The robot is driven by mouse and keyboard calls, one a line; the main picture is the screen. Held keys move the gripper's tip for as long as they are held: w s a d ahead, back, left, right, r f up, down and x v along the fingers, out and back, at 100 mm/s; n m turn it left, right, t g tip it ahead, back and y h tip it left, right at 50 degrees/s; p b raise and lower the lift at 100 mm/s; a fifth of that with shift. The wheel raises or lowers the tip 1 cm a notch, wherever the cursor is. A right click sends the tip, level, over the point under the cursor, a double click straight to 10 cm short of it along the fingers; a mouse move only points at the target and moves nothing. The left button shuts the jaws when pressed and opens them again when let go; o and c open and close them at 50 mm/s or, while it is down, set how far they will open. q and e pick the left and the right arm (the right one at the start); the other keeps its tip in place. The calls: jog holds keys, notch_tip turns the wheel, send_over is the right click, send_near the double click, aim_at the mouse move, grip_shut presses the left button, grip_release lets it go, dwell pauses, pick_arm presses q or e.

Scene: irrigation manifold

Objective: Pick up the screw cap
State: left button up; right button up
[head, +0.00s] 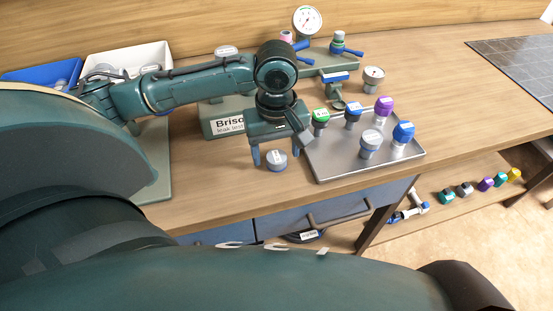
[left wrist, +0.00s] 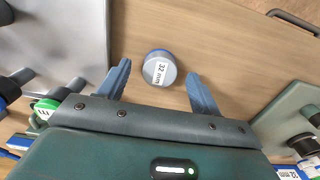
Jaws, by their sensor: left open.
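A grey screw cap (head: 277,160) with a white label lies on the wooden bench near its front edge. In the left wrist view the cap (left wrist: 160,69) shows a "32 mm" label and a blue rim. My left gripper (head: 276,152) points down over it, open and empty. In the left wrist view the cap appears between the fingertips of my left gripper (left wrist: 158,73), with bare wood on both sides, so neither finger visibly touches it. How high the fingertips are above the bench is hard to tell. My right gripper is not in view.
A metal tray (head: 335,176) with several green, blue, purple and grey caps stands right of the gripper. A labelled green test block (head: 225,125) is behind and left. A gauge (head: 307,22) and blue-handled valves stand further back. Drawers (head: 310,215) lie below the bench edge.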

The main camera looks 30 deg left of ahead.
pick_arm(q)
jog(key=shift+f, duration=0.4)
jog(key=shift+c, duration=0.2)
jog(key=c, duration=1)
